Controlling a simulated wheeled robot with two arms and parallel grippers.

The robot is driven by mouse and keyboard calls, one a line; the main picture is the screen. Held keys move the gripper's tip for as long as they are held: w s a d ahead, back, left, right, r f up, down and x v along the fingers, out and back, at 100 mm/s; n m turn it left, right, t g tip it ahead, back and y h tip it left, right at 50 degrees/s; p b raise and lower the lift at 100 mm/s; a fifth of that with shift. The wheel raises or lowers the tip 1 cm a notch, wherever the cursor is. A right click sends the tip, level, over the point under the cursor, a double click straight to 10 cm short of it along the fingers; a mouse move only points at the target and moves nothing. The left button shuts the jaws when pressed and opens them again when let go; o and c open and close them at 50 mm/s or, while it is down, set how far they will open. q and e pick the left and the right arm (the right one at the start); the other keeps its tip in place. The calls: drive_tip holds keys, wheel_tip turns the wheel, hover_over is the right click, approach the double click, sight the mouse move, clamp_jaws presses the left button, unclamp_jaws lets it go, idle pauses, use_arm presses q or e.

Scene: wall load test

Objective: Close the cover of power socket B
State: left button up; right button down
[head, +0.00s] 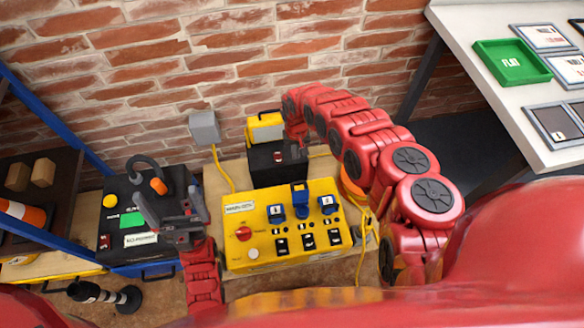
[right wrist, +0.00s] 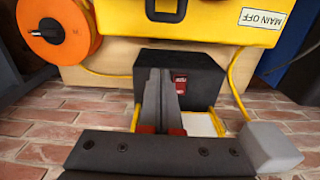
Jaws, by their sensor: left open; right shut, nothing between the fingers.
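The yellow power box (head: 290,240) stands on a low wooden platform in the head view. Three blue socket covers sit in a row on its top. The middle cover, which I take to be socket B (head: 300,193), looks raised, unlike the left cover (head: 277,213) and right cover (head: 327,204); its letter is too small to read. My left gripper (head: 172,214) is open and empty, left of the box, above a black unit. My right gripper (head: 293,153) is shut and empty behind the box; it also shows in the right wrist view (right wrist: 160,80), in front of a black box.
The black box (right wrist: 205,75) with a red switch stands between the power box and the brick wall. The black unit (head: 125,210) with a green label is at left. An orange cable reel (right wrist: 60,35) stands beside the power box. A white table (head: 480,20) is at upper right.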

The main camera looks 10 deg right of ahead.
wheel_tip(320, 180, down, 11)
drive_tip(key=b, duration=0.8)
drive_tip(key=shift+s+r+p, duration=0.65)
drive_tip(key=shift+s+p, duration=0.35)
drive_tip(key=shift+p, duration=0.35)
drive_tip(key=shift+s+r+p, duration=0.65)
drive_tip(key=shift+s+p, duration=0.35)
drive_tip(key=shift+p, duration=0.3)
drive_tip(key=shift+r, duration=0.1)
drive_tip(key=shift+s+r+t+p, duration=0.2)
drive_tip(key=shift+t+p, duration=0.1)
drive_tip(key=shift+p, duration=0.45)
drive_tip(key=shift+s, duration=0.1)
